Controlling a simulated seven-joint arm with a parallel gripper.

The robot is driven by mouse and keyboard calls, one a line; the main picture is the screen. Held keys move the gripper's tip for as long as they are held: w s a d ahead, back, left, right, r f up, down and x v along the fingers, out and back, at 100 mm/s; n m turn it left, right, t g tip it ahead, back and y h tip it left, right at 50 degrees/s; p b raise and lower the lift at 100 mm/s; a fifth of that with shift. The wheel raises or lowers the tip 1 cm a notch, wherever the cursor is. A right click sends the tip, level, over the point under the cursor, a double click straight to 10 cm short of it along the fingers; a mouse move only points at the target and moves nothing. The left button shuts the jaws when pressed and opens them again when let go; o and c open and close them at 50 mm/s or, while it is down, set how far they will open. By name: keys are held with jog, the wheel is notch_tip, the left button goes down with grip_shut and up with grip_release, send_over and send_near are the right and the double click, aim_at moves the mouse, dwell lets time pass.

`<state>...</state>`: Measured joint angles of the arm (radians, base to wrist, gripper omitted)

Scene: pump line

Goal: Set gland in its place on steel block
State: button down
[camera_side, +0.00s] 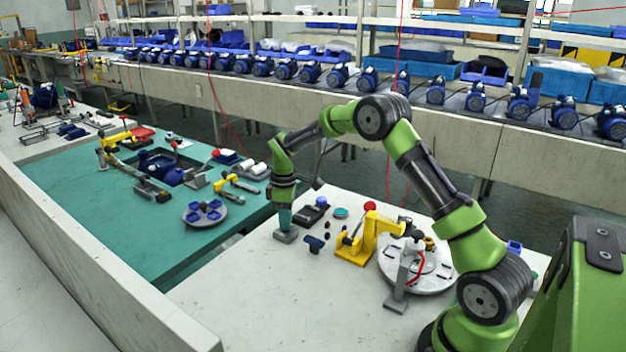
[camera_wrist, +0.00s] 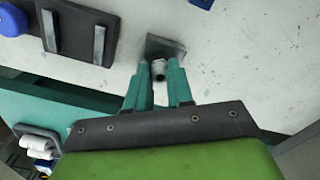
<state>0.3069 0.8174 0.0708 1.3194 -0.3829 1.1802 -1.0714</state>
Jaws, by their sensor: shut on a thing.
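The steel block (camera_side: 286,236) stands near the left edge of the white table, directly below my gripper (camera_side: 284,222). In the wrist view the block (camera_wrist: 163,46) shows as a grey square just beyond the fingertips. My gripper (camera_wrist: 159,72) has teal fingers, shut on the gland (camera_wrist: 158,68), a small grey round piece with a dark opening. The gland is over the block's near edge in the wrist view. I cannot tell whether it touches the block or sits in its place. In the side view the fingers hide the gland.
A yellow press (camera_side: 368,238) and a round white plate (camera_side: 432,272) stand further right. The table's front left is clear.

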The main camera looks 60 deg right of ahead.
jog(key=shift+f, duration=0.1)
dwell(0.3)
jog(key=c, duration=0.9)
grip_release()
jog(key=shift+r, duration=3.05)
